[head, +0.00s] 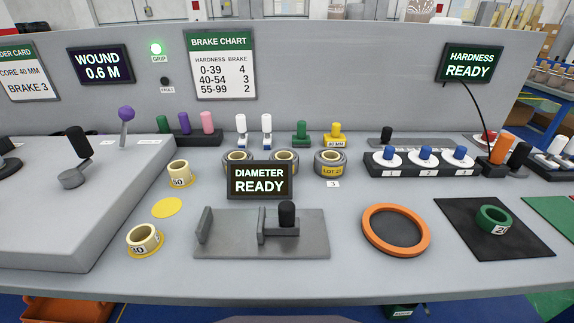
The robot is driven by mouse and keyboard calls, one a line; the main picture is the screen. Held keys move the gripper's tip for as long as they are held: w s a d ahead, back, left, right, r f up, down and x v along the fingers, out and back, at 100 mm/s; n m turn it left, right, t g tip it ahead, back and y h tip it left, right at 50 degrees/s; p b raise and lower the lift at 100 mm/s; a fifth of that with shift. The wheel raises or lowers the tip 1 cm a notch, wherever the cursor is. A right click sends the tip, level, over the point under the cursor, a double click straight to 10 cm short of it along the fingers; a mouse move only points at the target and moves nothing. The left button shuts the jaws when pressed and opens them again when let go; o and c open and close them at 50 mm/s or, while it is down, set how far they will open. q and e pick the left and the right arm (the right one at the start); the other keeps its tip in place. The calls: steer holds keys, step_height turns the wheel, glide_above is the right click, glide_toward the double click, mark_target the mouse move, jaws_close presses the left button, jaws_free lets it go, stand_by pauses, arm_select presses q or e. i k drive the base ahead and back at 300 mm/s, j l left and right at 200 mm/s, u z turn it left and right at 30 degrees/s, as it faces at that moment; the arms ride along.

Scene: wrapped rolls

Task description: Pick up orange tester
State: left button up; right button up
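The orange tester (501,147) stands upright, leaning slightly, in a dark holder (490,168) at the right of the bench. A black cable runs from the hardness display (470,63) down toward it. A black rounded handle (518,155) is close beside the tester on its right. Neither of my grippers shows in the head view.
Left of the tester is a black rack (425,172) with blue-knobbed white discs. In front lie a black mat (520,238) with a green roll (493,219) and an orange ring (369,232). A fixture (225,243) stands front centre. A grey panel (330,55) rises behind.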

mark_target(505, 141)
steer(key=z, duration=1.45)
steer(key=i+l+u, duration=0.25)
steer(key=l+u, duration=0.2)
steer(key=l, duration=0.9)
steer(key=l+u, duration=0.4)
steer(key=l, duration=0.95)
